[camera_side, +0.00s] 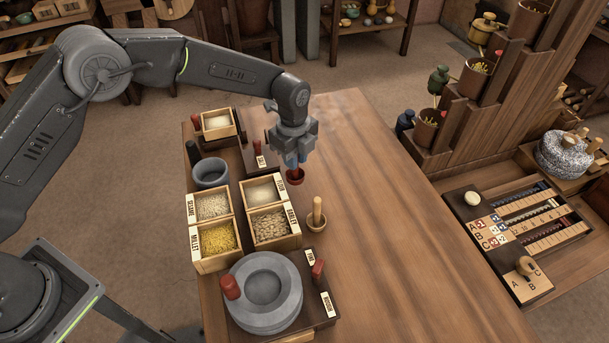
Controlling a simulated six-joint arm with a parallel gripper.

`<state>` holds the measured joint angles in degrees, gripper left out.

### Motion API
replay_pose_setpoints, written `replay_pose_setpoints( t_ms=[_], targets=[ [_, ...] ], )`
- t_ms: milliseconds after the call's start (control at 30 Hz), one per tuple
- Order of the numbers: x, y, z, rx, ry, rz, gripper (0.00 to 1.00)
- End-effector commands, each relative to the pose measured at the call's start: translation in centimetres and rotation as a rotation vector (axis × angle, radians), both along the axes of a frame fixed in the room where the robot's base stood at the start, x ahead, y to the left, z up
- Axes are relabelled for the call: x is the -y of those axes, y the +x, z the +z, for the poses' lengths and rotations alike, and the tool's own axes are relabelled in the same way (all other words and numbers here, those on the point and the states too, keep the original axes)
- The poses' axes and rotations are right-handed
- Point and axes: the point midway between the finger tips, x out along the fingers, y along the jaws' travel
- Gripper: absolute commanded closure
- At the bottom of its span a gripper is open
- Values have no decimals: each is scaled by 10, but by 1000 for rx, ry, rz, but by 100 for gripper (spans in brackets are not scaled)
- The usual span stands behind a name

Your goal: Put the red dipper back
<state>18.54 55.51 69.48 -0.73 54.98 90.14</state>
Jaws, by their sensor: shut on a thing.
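A red dipper (296,176) shows as a small dark-red cup just below my gripper (292,162). My gripper is shut on it, and the fingers hide the handle. The gripper points down, over the table to the right of the dark board (250,143) at the back. I cannot tell whether the cup touches the table or hangs above it.
Labelled bins of sesame (213,206), millet (217,239), pale flour (262,193) and barley (271,228) stand left of centre. A wooden pestle (317,213) stands upright nearby. A stone quern (240,310) is in front. The table's right side (390,220) is clear.

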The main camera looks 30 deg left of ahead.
Motion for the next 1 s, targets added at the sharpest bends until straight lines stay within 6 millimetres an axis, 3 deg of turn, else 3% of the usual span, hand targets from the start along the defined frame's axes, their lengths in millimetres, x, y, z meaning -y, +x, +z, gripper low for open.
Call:
replay_pose_setpoints(
  t_ms=[200, 367, 567, 967, 1000],
  targets=[
    [23, 2, -14, 0, 0, 0, 100],
    [24, 2, -24, -2, 1, 2, 100],
    [23, 2, -52, -3, 1, 1, 100],
    [23, 2, -57, 0, 0, 1, 100],
    [23, 2, -57, 1, 0, 1, 78]
  ],
)
